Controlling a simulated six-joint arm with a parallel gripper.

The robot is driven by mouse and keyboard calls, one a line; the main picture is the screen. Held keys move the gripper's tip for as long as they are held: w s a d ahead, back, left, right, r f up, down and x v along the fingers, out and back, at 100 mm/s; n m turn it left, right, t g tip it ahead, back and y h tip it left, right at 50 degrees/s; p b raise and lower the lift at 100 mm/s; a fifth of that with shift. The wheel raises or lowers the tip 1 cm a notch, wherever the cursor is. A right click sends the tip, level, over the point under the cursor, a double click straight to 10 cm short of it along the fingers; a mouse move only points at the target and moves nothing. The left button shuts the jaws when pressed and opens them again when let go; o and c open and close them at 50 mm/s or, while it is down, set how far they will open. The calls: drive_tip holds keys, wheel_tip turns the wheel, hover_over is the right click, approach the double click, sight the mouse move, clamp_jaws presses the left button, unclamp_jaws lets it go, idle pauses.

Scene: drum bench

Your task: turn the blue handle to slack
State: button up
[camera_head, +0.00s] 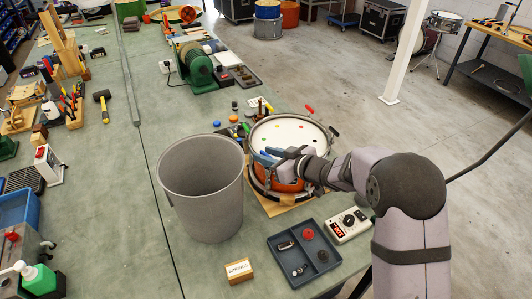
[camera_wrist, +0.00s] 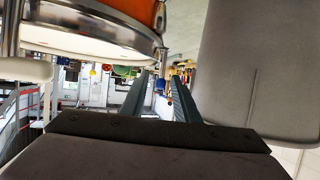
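The drum (camera_head: 290,134) has a white head with coloured dots and an orange shell, and stands on a wooden board. My gripper (camera_head: 268,156) reaches the drum's near left side, beside the grey bin. Bright blue shows at my fingertips in the head view; I cannot tell how much is the blue handle and how much my fingers. In the wrist view my gripper (camera_wrist: 162,76) has its fingers apart, with no clear contact. A small blue thing (camera_wrist: 160,85) shows between them, seemingly farther off. The drum's rim (camera_wrist: 90,42) is at upper left there. A red handle (camera_head: 310,108) sits at the drum's far edge.
The tall grey bin (camera_head: 201,190) stands close on the left and fills the wrist view's right side. A blue tray (camera_head: 304,255), a meter (camera_head: 349,225) and a springs box (camera_head: 239,271) lie in front. Coloured caps (camera_head: 233,119) lie behind.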

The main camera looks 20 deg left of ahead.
drive_tip(key=shift+w+a+f, duration=0.1)
drive_tip(key=shift+a, duration=0.15)
clamp_jaws()
drive_tip(key=shift+g+p, duration=0.3)
drive_tip(key=shift+p, duration=0.25)
